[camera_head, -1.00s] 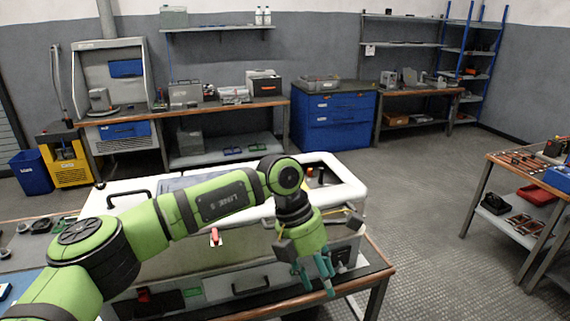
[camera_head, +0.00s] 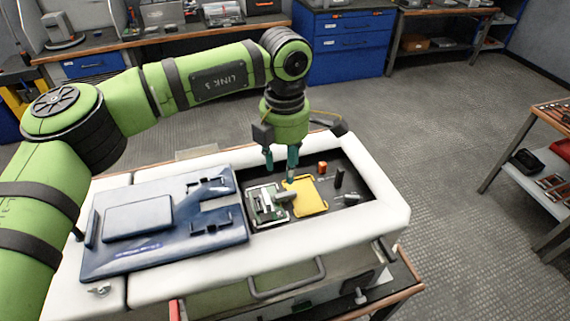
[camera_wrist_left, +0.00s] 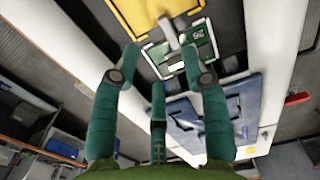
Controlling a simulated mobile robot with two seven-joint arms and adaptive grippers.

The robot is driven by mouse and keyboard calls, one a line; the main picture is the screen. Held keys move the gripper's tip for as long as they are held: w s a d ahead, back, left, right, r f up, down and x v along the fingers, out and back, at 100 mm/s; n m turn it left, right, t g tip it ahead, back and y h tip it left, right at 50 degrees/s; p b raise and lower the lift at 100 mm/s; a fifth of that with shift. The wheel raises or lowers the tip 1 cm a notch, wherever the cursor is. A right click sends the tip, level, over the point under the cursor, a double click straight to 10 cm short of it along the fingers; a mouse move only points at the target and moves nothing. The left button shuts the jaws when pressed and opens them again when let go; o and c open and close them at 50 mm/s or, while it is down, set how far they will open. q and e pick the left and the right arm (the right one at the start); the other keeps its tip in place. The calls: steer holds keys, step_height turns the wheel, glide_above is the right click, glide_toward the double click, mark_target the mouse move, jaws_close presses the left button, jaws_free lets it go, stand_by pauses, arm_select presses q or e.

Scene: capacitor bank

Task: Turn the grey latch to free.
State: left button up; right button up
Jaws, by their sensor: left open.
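The grey latch (camera_head: 286,196) is a short grey lever between a green circuit board (camera_head: 265,206) and a yellow plate (camera_head: 306,196), inside the open dark compartment of the white-topped unit. In the left wrist view the latch (camera_wrist_left: 168,32) lies beyond the fingertips, with the board (camera_wrist_left: 196,46) and the yellow plate (camera_wrist_left: 150,12) around it. My left gripper (camera_head: 281,165) points down above the compartment, just behind the latch in the head view. Its teal fingers (camera_wrist_left: 158,60) are apart and empty. I cannot tell the exact height of the fingertips over the latch. My right gripper is not in view.
A dark blue panel (camera_head: 160,222) lies on the unit's top left of the compartment. A small orange block (camera_head: 322,168) and a black upright part (camera_head: 338,178) stand right of the yellow plate. The white rim (camera_head: 385,205) surrounds the compartment.

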mark_target(285, 194)
arm_select(q)
steer(key=shift+s+f, duration=0.25)
steer(key=shift+s, duration=0.05)
steer(key=shift+s+f+p, duration=0.25)
steer(key=shift+f+p, duration=0.2)
steer(key=shift+f, duration=0.1)
steer(key=shift+s+f+p, duration=0.25)
steer(key=shift+f+p, duration=0.2)
steer(key=shift+f, duration=0.1)
steer(key=f, duration=0.2)
steer(key=f+p, duration=0.1)
steer(key=shift+w+f, duration=0.15)
steer(key=shift+w, duration=0.15)
steer(key=shift+f, duration=0.2)
jaws_close()
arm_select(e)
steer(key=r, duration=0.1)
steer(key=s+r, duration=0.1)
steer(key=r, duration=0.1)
